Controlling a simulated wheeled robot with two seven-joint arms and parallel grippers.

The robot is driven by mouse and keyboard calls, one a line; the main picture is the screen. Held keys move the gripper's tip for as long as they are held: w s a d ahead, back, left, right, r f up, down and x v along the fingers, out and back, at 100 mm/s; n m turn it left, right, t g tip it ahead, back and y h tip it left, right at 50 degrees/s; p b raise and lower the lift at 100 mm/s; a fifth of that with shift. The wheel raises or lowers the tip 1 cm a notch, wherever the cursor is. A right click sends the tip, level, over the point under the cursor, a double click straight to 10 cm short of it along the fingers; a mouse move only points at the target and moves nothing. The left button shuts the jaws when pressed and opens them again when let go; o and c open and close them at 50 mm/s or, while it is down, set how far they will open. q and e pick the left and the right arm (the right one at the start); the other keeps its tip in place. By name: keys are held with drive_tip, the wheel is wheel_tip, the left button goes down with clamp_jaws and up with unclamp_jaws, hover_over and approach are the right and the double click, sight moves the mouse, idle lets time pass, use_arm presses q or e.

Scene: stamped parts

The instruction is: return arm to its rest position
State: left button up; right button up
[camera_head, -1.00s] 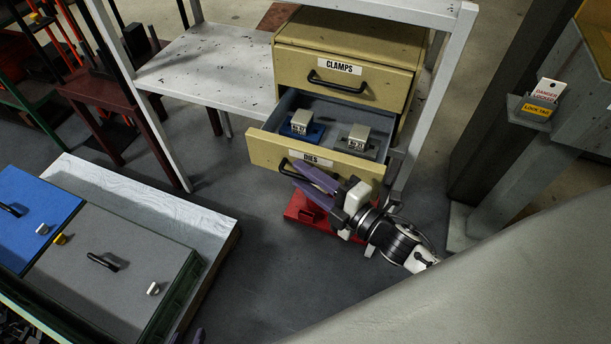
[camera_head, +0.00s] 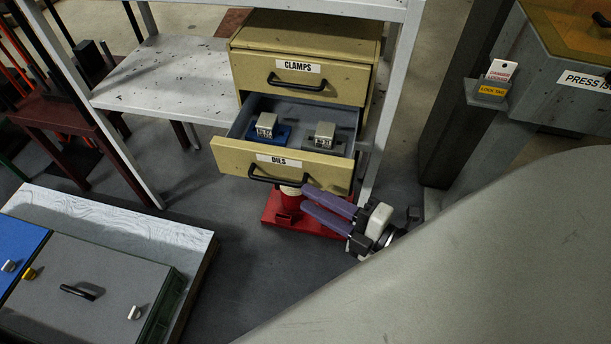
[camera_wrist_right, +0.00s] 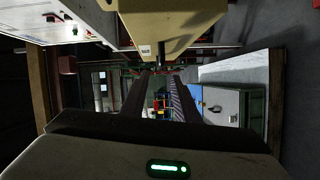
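My right gripper (camera_head: 305,197) is below and in front of the open DIES drawer (camera_head: 232,158), near its black handle (camera_head: 276,180). Its two purple fingers are apart, with nothing visible between them. In the right wrist view the fingers of my right gripper (camera_wrist_right: 159,78) also stand apart, with background showing through the gap. The drawer is pulled out and holds two die blocks, one on a blue base (camera_head: 268,128) and one on a grey base (camera_head: 325,137). My left gripper is not in view.
The closed CLAMPS drawer (camera_head: 345,90) sits above. A red base (camera_head: 330,228) stands on the floor below the cabinet, partly hidden by my gripper. A white table leg (camera_head: 385,130) rises right of the drawers. A bench with blue and grey lids (camera_head: 100,285) is at lower left.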

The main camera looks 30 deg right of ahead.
idle(0.5)
drive_tip(key=s+a+f+m+g+h, duration=0.2)
drive_tip(key=s+a+f+m+g, duration=0.1)
drive_tip(key=f+m, duration=0.5)
drive_tip(key=s+a+f+m+g+h, duration=0.2)
drive_tip(key=s+f+m, duration=0.4)
drive_tip(key=m, duration=0.4)
drive_tip(key=shift+a+f+m+g, duration=0.3)
drive_tip(key=shift+a+f+g, duration=0.3)
drive_tip(key=shift+f+g, duration=0.4)
